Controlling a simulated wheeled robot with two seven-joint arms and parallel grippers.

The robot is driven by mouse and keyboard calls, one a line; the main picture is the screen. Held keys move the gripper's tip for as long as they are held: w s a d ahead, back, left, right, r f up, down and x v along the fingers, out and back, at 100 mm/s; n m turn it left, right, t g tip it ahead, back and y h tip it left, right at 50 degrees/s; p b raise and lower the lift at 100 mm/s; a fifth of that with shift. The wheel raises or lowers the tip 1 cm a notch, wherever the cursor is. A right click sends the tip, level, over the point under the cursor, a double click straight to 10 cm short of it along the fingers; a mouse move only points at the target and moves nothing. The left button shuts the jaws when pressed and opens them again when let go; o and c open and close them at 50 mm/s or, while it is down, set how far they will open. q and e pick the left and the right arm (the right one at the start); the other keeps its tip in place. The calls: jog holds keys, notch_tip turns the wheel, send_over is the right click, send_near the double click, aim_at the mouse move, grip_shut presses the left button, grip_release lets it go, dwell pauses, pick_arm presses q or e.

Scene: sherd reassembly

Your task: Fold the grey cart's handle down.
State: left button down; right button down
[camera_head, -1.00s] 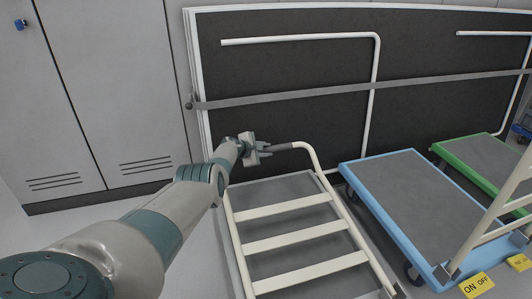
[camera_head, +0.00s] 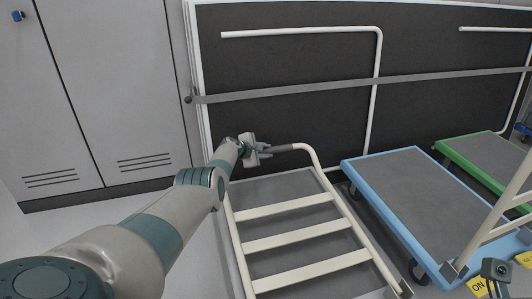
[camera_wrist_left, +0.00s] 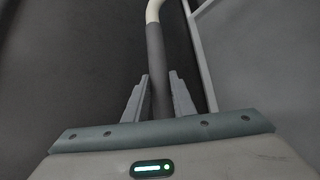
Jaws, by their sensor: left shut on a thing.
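The grey cart's deck (camera_head: 278,186) lies at the lower middle of the head view. Its cream tubular handle (camera_head: 300,239), with several crossbars, reaches over the deck from its near end. I cannot tell whether it touches the deck. My left gripper (camera_head: 264,152) is shut on the dark grip of the handle's far bar (camera_head: 282,149). In the left wrist view the grip (camera_wrist_left: 157,70) passes between the fingers of the left gripper (camera_wrist_left: 159,95).
A blue cart (camera_head: 405,195) with its handle raised stands close on the right, with a yellow ON pedal (camera_head: 477,287) by it. A green cart (camera_head: 485,158) is beyond. A dark strapped panel (camera_head: 290,65) stands behind, grey cabinets (camera_head: 120,90) at left.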

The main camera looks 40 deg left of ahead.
pick_arm(q)
jog(key=shift+w+a+r, duration=0.25)
jog(key=shift+a+r, duration=0.3)
jog(key=shift+r, duration=0.25)
jog(key=c, duration=1.5)
grip_release()
jog(key=shift+f, duration=0.1)
jog(key=shift+d+f, duration=0.1)
jog(key=shift+s+d+f, duration=0.1)
jog(key=shift+d+f, duration=0.1)
jog(key=shift+s, duration=0.1)
